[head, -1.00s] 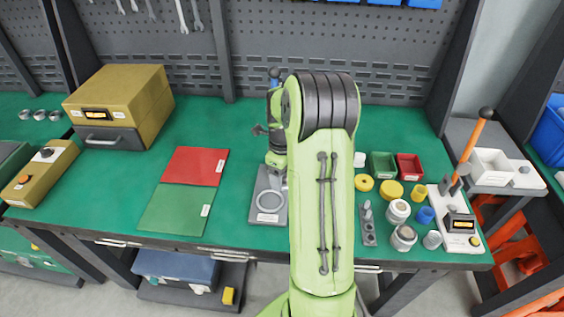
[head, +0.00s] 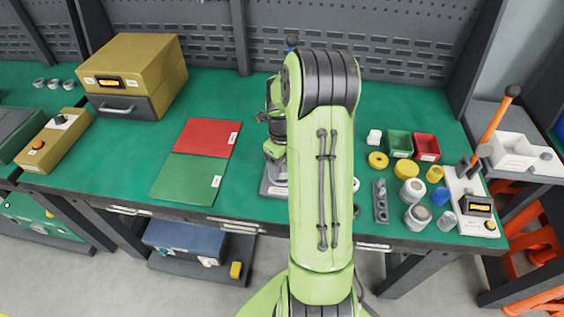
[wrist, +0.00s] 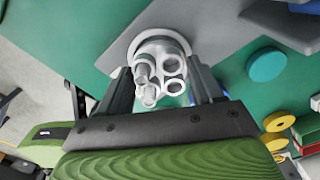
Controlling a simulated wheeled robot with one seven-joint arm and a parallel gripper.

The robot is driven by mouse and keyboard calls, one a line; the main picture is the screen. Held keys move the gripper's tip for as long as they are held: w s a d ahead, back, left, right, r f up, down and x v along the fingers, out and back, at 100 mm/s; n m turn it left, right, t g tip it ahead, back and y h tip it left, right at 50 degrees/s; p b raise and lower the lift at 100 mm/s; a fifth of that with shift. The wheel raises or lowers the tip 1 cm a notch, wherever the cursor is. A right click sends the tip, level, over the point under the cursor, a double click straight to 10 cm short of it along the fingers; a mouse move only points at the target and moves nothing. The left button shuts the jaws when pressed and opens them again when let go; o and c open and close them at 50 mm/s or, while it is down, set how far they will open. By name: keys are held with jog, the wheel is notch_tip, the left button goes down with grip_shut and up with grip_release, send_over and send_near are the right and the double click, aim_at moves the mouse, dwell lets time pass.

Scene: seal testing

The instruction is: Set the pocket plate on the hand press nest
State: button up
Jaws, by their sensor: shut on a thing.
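My gripper (wrist: 163,80) is shut on the pocket plate (wrist: 150,74), a pale grey round piece with several open ring-shaped pockets, in the wrist view. A pale ring (wrist: 136,44) shows around its far side, on a grey base (wrist: 205,22) that looks like the hand press nest. I cannot tell whether the plate touches it or hovers just above. In the head view my gripper (head: 274,150) is over the grey labelled base (head: 274,190), with my arm covering its right part.
Left of the base lie a red mat (head: 207,137) and a green mat (head: 188,179). To the right are small green (head: 399,144) and red (head: 426,148) bins, yellow and grey round parts, and an orange-levered device (head: 497,130). A tan box (head: 132,75) stands back left.

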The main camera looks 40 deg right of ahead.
jog(key=shift+f+b, duration=0.65)
jog(key=shift+f, duration=0.1)
dwell(0.8)
jog(key=o, duration=1.2)
jog(key=shift+r+p, duration=2.05)
jog(key=shift+r, duration=0.5)
